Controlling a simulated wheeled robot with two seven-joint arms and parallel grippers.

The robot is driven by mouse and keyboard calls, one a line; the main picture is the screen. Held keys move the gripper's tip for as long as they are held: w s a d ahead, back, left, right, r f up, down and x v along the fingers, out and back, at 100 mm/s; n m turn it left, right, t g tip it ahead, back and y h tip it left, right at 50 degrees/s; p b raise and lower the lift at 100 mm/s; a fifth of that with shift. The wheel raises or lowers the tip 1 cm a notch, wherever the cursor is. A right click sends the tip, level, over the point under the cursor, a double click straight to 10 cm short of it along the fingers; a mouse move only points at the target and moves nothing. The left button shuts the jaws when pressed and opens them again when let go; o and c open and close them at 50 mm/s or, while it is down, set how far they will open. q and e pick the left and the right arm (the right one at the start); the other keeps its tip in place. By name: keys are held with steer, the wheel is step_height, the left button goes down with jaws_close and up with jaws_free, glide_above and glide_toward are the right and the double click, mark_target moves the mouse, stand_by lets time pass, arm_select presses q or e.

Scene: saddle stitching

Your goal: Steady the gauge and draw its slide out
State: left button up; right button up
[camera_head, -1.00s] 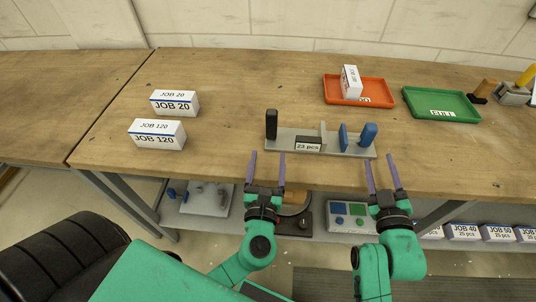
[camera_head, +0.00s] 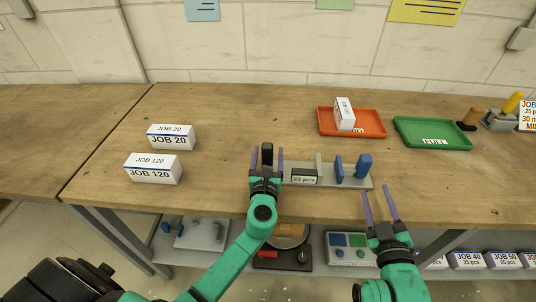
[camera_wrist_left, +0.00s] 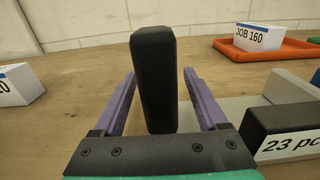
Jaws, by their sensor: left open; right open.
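The gauge is a grey base plate (camera_head: 328,182) near the table's front edge, with a "23 pcs" label (camera_head: 304,180). A black post (camera_head: 267,152) stands at its left end; it is upright in the left wrist view (camera_wrist_left: 155,80). A blue plate (camera_head: 339,169) and a blue-handled slide (camera_head: 364,165) stand toward the right end. My left gripper (camera_head: 266,160) is open, its purple fingers on either side of the black post, with gaps visible in the wrist view. My right gripper (camera_head: 379,208) is open and empty, in front of the gauge's right end.
An orange tray (camera_head: 375,127) holds a white box (camera_head: 345,114). A green tray (camera_head: 440,141) lies to its right. White boxes JOB 20 (camera_head: 170,138) and JOB 120 (camera_head: 153,170) stand at left. The table between them and the gauge is clear.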

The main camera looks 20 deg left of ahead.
arm_select(q)
jaws_close()
stand_by(1.2)
arm_select(e)
steer(key=o, duration=0.3)
